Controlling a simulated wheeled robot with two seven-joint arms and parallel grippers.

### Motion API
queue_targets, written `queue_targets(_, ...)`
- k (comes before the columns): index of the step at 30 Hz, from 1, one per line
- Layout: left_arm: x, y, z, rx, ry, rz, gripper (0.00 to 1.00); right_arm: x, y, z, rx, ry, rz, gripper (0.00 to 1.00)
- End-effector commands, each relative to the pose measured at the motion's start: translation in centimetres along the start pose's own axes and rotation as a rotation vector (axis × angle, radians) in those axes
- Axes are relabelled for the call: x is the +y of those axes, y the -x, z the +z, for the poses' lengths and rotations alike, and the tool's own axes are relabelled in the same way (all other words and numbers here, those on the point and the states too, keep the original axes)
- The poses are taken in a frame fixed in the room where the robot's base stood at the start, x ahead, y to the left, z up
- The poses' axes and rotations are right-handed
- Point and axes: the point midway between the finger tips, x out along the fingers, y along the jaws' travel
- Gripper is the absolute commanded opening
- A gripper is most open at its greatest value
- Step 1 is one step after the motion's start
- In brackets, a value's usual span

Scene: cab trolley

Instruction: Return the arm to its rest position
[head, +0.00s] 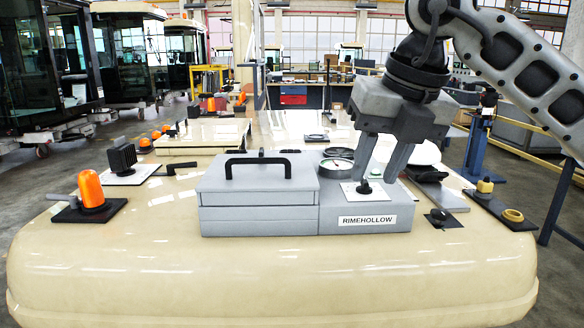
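My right gripper (374,178) comes in from the upper right and points down over the right part of a grey box unit (335,215) labelled RIMEHOLLOW. Its two fingers are apart, with nothing visible held between them. A small black knob (364,187) on a white plate (352,193) stands just below and beside the left fingertip. I cannot tell whether the finger touches it. A round white-faced gauge (336,166) is left of the fingers. My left gripper is not in view.
The grey lidded case (258,200) with a black handle (258,163) stands left on the cream surface (130,250). An orange beacon (91,190) is at far left. A yellow knob (485,186) and ring (513,215) are at right. The front of the surface is clear.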

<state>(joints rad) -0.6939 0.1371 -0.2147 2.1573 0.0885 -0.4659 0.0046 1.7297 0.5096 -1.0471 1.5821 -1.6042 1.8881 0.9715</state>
Motion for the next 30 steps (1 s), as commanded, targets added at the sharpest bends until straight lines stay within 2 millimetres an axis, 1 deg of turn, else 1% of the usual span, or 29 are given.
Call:
queue_targets(1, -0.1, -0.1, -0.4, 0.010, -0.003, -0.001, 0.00, 0.9, -1.1, -0.5, 0.026, 0.026, 0.048, 0.33)
queue_targets(3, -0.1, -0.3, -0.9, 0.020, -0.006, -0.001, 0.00, 2.3, -2.5, -1.2, 0.062, 0.060, 0.126, 0.33)
queue_targets(5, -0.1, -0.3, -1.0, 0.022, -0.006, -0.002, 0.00, 3.7, -3.7, -2.0, 0.097, 0.090, 0.204, 0.33)
queue_targets(8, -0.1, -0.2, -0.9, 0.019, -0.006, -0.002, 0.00, 6.4, -5.7, -3.7, 0.163, 0.135, 0.365, 0.33)
queue_targets(11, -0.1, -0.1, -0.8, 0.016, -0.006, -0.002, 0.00, 9.5, -7.3, -5.9, 0.236, 0.165, 0.571, 0.33)
queue_targets(12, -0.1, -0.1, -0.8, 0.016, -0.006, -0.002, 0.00, 10.9, -7.8, -6.9, 0.269, 0.167, 0.676, 0.33)
queue_targets(14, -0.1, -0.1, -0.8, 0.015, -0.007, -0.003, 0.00, 13.1, -8.1, -8.5, 0.319, 0.154, 0.857, 0.33)
queue_targets(15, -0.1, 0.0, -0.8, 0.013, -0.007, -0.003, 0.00, 14.4, -8.0, -9.5, 0.349, 0.129, 0.990, 0.33)
queue_targets(17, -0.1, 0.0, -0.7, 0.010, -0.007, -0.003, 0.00, 15.9, -7.5, -10.4, 0.383, 0.065, 1.191, 0.33)
queue_targets(18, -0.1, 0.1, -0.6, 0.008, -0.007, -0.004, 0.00, 16.6, -7.0, -10.8, 0.398, 0.005, 1.320, 0.33)
queue_targets(19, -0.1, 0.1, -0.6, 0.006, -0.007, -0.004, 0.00, 16.9, -6.7, -10.9, 0.405, -0.049, 1.412, 0.33)
queue_targets(22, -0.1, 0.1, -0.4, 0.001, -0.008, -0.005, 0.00, 16.7, -5.9, -10.2, 0.406, -0.283, 1.689, 0.33)
queue_targets(23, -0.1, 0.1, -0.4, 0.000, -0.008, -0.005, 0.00, 16.2, -6.0, -9.8, 0.400, -0.370, 1.760, 0.33)
queue_targets(25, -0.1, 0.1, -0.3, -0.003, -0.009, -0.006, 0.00, 14.7, -6.6, -8.7, 0.373, -0.596, 1.900, 0.33)
queue_targets(26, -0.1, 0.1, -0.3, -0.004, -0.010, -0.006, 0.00, 13.8, -7.1, -8.2, 0.357, -0.701, 1.945, 0.33)
queue_targets(28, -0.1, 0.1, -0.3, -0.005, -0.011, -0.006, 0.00, 11.3, -9.2, -7.3, 0.314, -0.971, 2.019, 0.33)
queue_targets(29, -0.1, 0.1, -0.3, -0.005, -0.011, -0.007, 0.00, 10.1, -10.4, -7.1, 0.292, -1.092, 2.034, 0.33)
queue_targets(30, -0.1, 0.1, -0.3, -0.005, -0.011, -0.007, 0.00, 8.4, -12.2, -7.1, 0.262, -1.258, 2.040, 0.33)
